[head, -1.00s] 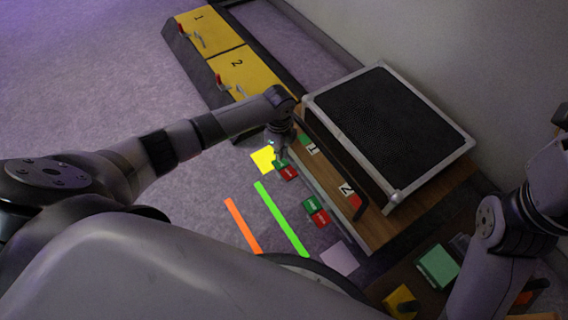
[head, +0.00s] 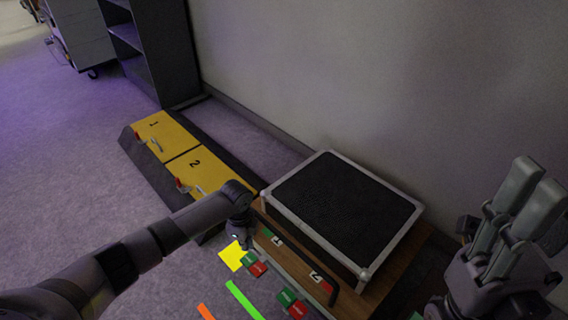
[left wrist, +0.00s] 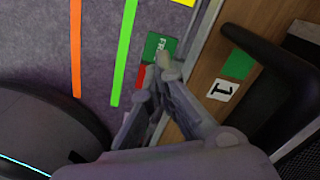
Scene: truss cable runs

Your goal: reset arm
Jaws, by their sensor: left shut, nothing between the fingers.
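My left gripper (head: 240,238) is shut and empty in the head view. It points down beside the front edge of the wooden bench (head: 400,262), near a yellow floor square (head: 231,256). In the left wrist view its fingertips (left wrist: 160,80) are together over a green and red floor label (left wrist: 158,46), next to the bench edge. I cannot tell whether they touch anything. My right gripper (head: 520,205) is raised at the right of the head view, with its fingers pointing up. How far apart its fingers are is unclear.
A black-topped case with a pale frame (head: 345,209) sits on the bench, with a dark handle bar (head: 300,262) before it. Yellow boxes 1 (head: 160,134) and 2 (head: 205,170) stand farther left. A wall rises behind.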

